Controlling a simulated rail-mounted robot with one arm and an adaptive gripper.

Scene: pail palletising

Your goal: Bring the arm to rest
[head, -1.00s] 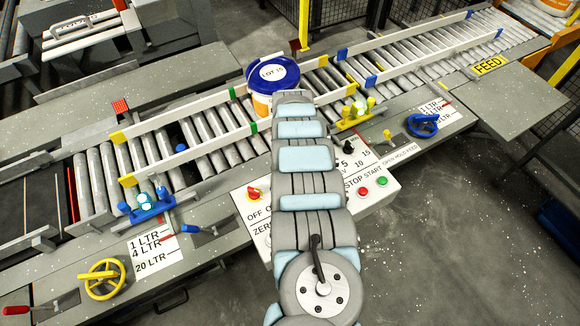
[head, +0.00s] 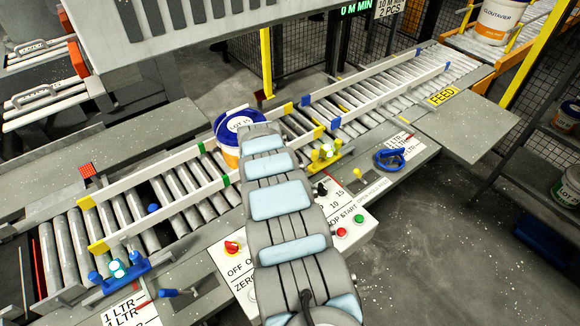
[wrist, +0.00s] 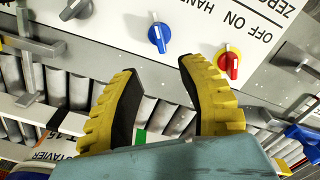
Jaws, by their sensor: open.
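My gripper (wrist: 160,95) shows in the wrist view with its two yellow, black-padded fingers spread apart and nothing between them. The fingers hang over the conveyor rollers beside the control panel. In the head view my arm crosses the conveyor and hides the gripper. A white and orange pail with a blue lid (head: 238,125), marked LOT 15, stands on the rollers by the far end of my arm. Part of a pail (wrist: 45,150) shows at the lower left of the wrist view, apart from the fingers.
The control panel (head: 345,240) with knobs and buttons lies beside my arm; its red and yellow knob (wrist: 228,62) is near the fingers. White guide rails (head: 150,160) line the conveyor. Another pail (head: 500,22) stands at the back right. A shelf with pails is at the right edge.

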